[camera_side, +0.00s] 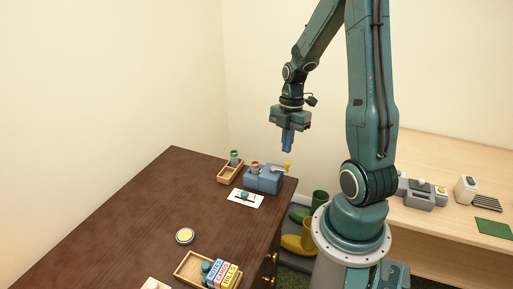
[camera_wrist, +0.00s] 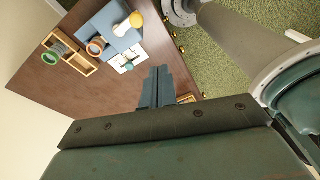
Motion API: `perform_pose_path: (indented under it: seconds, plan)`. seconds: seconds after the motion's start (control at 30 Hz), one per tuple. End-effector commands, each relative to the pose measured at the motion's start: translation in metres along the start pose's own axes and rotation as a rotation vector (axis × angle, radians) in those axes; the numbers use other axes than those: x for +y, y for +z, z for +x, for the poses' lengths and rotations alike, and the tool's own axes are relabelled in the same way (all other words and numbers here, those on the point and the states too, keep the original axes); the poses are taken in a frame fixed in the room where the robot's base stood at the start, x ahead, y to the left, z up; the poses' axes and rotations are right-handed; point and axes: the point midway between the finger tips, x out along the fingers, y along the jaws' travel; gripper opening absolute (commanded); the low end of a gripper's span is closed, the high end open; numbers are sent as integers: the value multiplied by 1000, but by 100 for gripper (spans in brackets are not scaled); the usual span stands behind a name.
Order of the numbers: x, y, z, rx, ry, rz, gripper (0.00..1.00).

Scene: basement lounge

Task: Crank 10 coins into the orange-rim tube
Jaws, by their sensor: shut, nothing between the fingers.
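The blue coin machine (camera_side: 263,180) stands near the far right part of the dark table; it also shows in the wrist view (camera_wrist: 110,22). Its crank has a yellow knob (camera_side: 287,165), seen from above in the wrist view (camera_wrist: 136,19). The orange-rim tube (camera_side: 255,165) is upright at the machine's left end; its open rim shows in the wrist view (camera_wrist: 96,46). A green-rim tube (camera_side: 234,157) stands in a wooden tray (camera_side: 226,178) left of the machine. My gripper (camera_side: 288,150) is shut and empty, pointing down above the machine, touching nothing.
A white card (camera_side: 255,203) with a small teal-topped item lies in front of the machine. A round yellow item (camera_side: 184,236) and a wooden box (camera_side: 182,270) with labelled blocks are nearer. The table's left part is clear. Boots (camera_side: 292,243) stand beside the table.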

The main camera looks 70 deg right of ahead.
Motion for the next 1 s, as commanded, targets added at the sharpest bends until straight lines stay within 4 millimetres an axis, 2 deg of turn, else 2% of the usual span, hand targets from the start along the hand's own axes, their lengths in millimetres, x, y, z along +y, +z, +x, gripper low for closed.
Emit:
perform_pose_path:
  seconds: [0.2, 0.57, 0.77, 1.0]
  plan:
    - [12, 10, -7, 142, 27, -84, 0]
    - [15, 11, -8, 176, 36, -115, 0]
    - [15, 9, 1, 177, 34, -114, 0]
    - [16, 4, 28, 178, 32, -115, 0]
